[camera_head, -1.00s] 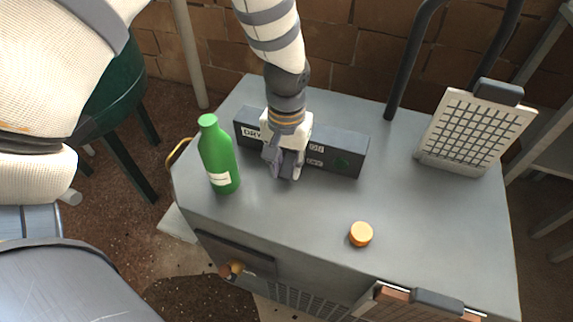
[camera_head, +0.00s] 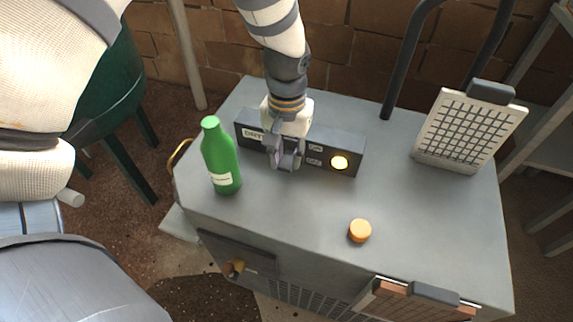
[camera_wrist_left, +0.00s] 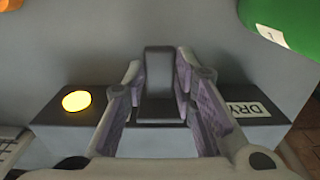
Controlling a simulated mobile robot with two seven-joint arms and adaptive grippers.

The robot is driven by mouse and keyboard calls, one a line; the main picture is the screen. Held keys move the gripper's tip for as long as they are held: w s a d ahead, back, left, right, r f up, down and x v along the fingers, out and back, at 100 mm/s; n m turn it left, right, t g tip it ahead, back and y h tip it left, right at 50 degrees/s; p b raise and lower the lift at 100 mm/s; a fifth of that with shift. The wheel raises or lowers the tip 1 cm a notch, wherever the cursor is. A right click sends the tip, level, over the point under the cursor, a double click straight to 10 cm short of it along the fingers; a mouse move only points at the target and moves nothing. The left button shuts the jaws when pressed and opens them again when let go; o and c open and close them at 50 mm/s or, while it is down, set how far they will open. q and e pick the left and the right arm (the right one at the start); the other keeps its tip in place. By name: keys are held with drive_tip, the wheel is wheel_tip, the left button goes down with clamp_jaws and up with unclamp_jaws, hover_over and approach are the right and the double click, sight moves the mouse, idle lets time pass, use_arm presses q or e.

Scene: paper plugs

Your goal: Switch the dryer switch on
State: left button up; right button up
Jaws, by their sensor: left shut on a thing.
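The dryer switch box (camera_head: 325,141), dark grey with a DRY label, lies on the grey cabinet top. Its round lamp (camera_head: 339,162) glows yellow and also shows in the left wrist view (camera_wrist_left: 76,101). My left gripper (camera_head: 286,162) is at the middle of the box, between the label and the ON and OFF marks. In the left wrist view its fingers are shut on the dark switch lever (camera_wrist_left: 159,80), one finger on each side. In the head view the gripper hides the lever. My right gripper is not in view.
A green bottle (camera_head: 220,160) stands close left of the gripper. An orange cap (camera_head: 360,231) lies toward the front. A white grid panel with a dark clip (camera_head: 465,130) is at the right, beside a black tube handle (camera_head: 401,70). The top's middle right is clear.

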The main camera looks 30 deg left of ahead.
use_arm(q)
drive_tip(key=shift+r, duration=0.65)
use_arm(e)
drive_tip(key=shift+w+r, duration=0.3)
use_arm(q)
drive_tip(key=o, duration=0.8)
drive_tip(key=shift+s, duration=0.1)
wheel_tip(320, 180, up, 4)
drive_tip(key=shift+f+p, duration=0.25)
drive_tip(key=shift+p, duration=0.45)
drive_tip(key=shift+r, duration=0.3)
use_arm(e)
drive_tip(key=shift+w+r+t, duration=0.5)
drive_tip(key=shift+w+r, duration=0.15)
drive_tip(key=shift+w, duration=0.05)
